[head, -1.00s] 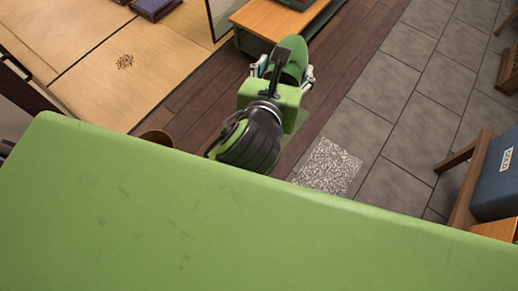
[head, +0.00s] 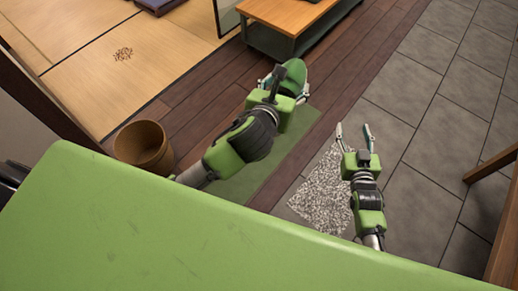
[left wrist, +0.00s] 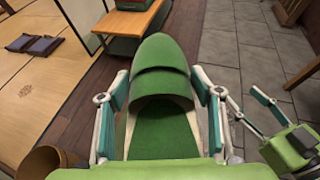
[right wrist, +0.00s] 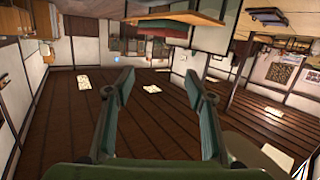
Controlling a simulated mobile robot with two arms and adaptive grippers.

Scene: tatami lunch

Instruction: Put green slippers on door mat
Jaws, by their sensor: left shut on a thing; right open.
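My left gripper (head: 285,84) is shut on a green slipper (head: 293,72) and holds it above the dark wooden floor. In the left wrist view the slipper (left wrist: 162,55) lies between the two fingers, its closed toe pointing away. A speckled grey mat (head: 318,205) lies on the floor near the tile edge. A plain green mat (head: 245,180) lies on the wood below my left arm, partly hidden by it. My right gripper (head: 353,130) is open and empty, by the upper right of the speckled mat. I see only one slipper.
A wooden bench (head: 285,15) with a dark base stands at the top. A brown basket (head: 143,147) stands on the left by the tatami (head: 105,85). Grey tiles (head: 440,130) on the right are mostly clear. A wooden piece of furniture (head: 503,225) is at the right edge.

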